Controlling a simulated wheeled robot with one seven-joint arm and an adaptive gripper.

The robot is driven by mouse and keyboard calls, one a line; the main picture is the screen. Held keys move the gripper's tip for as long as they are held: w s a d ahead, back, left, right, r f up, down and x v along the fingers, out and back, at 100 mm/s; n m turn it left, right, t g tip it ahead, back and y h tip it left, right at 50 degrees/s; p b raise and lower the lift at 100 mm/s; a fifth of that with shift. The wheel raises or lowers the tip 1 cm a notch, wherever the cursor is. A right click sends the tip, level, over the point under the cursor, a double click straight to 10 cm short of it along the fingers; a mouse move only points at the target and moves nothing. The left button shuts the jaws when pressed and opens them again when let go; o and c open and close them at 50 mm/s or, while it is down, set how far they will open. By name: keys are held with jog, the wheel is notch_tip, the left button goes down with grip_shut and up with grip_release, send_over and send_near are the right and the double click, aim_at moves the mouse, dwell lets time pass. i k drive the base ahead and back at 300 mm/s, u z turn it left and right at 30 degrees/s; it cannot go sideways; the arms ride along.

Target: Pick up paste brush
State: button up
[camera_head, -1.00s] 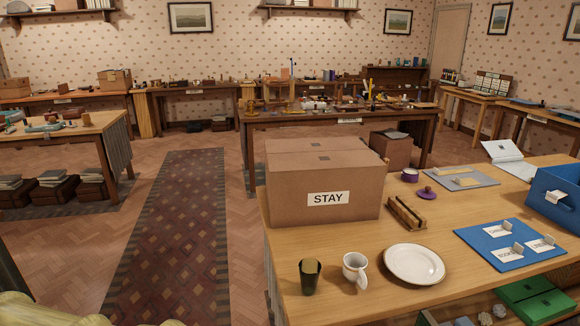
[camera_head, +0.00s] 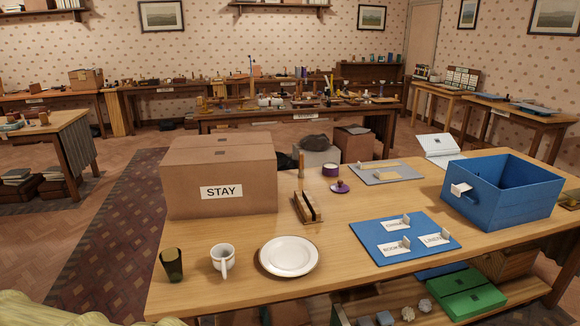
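I cannot pick out the paste brush for certain. A thin upright brown stick (camera_head: 301,165) shows behind a small wooden rack (camera_head: 307,208) on the near table, too small to identify. A purple pot (camera_head: 331,170) and a purple knobbed lid (camera_head: 340,187) are beside it. Small tan pieces lie on a grey mat (camera_head: 362,177) behind them, also unclear. My gripper is not in view.
The near table (camera_head: 235,287) holds a carton marked STAY (camera_head: 190,190), dark glass (camera_head: 172,264), white mug (camera_head: 222,258), white plate (camera_head: 289,256), blue mat with label cards (camera_head: 375,252) and open blue bin (camera_head: 490,205). A patterned rug (camera_head: 110,240) lies left.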

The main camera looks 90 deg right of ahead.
aim_at(301, 175)
jog(key=k, duration=1.1)
jog(key=z, duration=1.55)
